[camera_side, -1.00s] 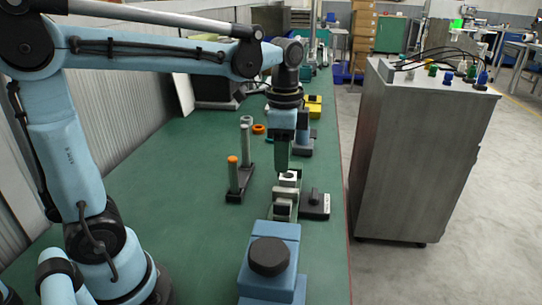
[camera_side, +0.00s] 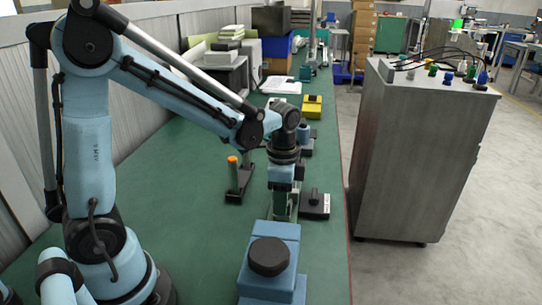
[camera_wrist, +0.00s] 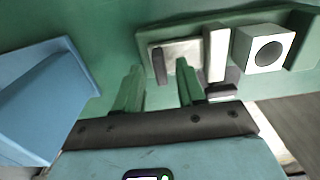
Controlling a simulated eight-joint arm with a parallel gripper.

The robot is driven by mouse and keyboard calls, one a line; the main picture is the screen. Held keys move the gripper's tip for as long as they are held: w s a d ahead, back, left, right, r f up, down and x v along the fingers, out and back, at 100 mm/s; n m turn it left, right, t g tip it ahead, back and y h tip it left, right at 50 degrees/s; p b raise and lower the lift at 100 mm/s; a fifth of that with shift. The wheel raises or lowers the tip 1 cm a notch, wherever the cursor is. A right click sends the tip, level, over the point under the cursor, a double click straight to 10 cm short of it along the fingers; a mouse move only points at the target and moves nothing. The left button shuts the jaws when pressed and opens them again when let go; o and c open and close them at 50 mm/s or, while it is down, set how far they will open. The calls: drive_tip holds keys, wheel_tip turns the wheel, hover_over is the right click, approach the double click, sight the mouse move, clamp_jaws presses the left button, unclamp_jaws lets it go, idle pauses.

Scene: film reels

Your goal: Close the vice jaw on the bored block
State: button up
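The bored block (camera_wrist: 265,50), pale with a dark round hole, sits at the right in the wrist view on the green vice body (camera_wrist: 303,40). The upright metal jaw (camera_wrist: 216,54) stands left of the block, with a narrow gap between them. A flat metal piece (camera_wrist: 178,50) extends left from the jaw. My gripper (camera_wrist: 158,66) is open, its two green fingers apart near the left end of that metal piece. I cannot tell whether they touch it. In the side view my gripper's wrist hides most of the vice, including the block.
A blue fixture with a black knob (camera_side: 268,256) stands in front of the vice. A black unit (camera_side: 314,205) lies right of it. A dark stand with an orange-topped post (camera_side: 233,164) is left. A yellow object (camera_side: 312,108) lies farther back. Green table at left is clear.

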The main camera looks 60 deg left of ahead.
drive_tip(key=shift+f, duration=0.3)
drive_tip(key=shift+c, duration=0.3)
clamp_jaws()
